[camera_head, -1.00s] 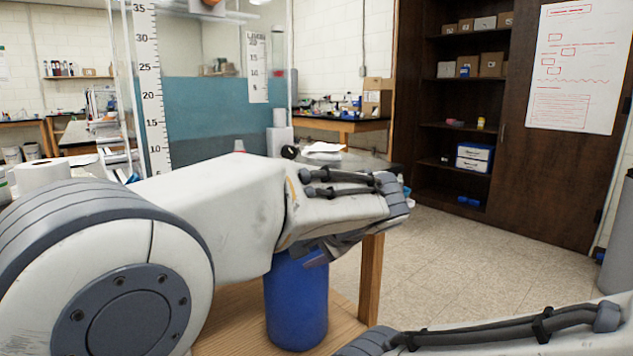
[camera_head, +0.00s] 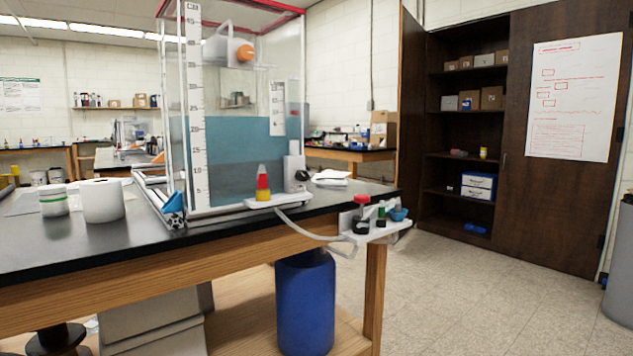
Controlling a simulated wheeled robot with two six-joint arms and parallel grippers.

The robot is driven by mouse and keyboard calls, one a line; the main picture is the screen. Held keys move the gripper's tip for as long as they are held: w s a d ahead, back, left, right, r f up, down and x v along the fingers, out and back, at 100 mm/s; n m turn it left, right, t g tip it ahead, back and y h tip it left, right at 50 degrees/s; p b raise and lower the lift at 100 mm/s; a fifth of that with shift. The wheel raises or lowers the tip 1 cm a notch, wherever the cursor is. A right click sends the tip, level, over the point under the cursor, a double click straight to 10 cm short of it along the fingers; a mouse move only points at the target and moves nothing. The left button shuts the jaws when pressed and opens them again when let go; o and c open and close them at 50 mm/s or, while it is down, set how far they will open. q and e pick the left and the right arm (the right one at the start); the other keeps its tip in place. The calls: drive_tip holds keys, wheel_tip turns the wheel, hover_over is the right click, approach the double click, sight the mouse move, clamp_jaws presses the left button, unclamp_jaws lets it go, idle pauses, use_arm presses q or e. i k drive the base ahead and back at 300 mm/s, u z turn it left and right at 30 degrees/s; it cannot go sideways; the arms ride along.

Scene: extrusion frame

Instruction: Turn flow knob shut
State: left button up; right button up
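A small white panel (camera_head: 376,228) sits at the right front corner of the black-topped bench (camera_head: 250,215). It carries a red knob (camera_head: 362,199), with dark parts below it, a green and black fitting (camera_head: 381,216) and a blue piece (camera_head: 399,214). I cannot tell for sure which is the flow knob or how far it is turned. A pale tube (camera_head: 305,229) runs from the tank's base to the panel. The clear tank (camera_head: 235,160) holds blue-green water. Neither of my grippers is in view.
A red and yellow cone (camera_head: 263,184) stands before the tank. White rolls (camera_head: 102,200) stand on the bench at left. A blue barrel (camera_head: 305,303) stands under the bench. The floor (camera_head: 470,295) to the right is clear, up to a dark cabinet (camera_head: 560,130).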

sight(302, 175)
drive_tip(key=z, duration=1.8)
drive_tip(key=i, duration=1.15)
drive_tip(key=u, duration=2.45)
